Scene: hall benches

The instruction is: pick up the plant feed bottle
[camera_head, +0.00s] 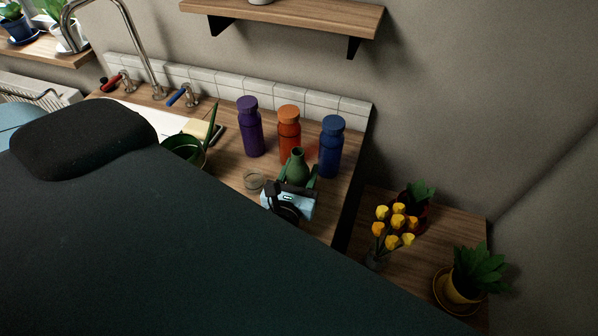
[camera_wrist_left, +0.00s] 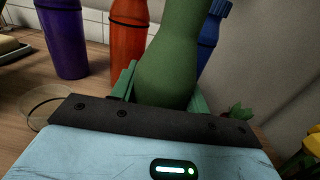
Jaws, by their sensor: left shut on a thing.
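The plant feed bottle appears to be the green bottle (camera_head: 297,166) with a narrow neck, standing upright at the right part of the wooden counter. My left gripper (camera_head: 296,178) is shut on it, one green finger on each side of its body. In the left wrist view the bottle (camera_wrist_left: 172,68) fills the space between the fingers (camera_wrist_left: 165,95), and its top is cut off by the frame. Its base is hidden behind the gripper, so I cannot tell whether it touches the counter. My right gripper is not in view.
Purple (camera_head: 251,128), orange (camera_head: 289,128) and blue (camera_head: 331,146) bottles stand close behind. A glass (camera_head: 253,181) is to the left, near a green watering can (camera_head: 183,153). Yellow flowers (camera_head: 393,228) and potted plants (camera_head: 477,270) are on a lower bench at right. A shelf (camera_head: 290,17) hangs above.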

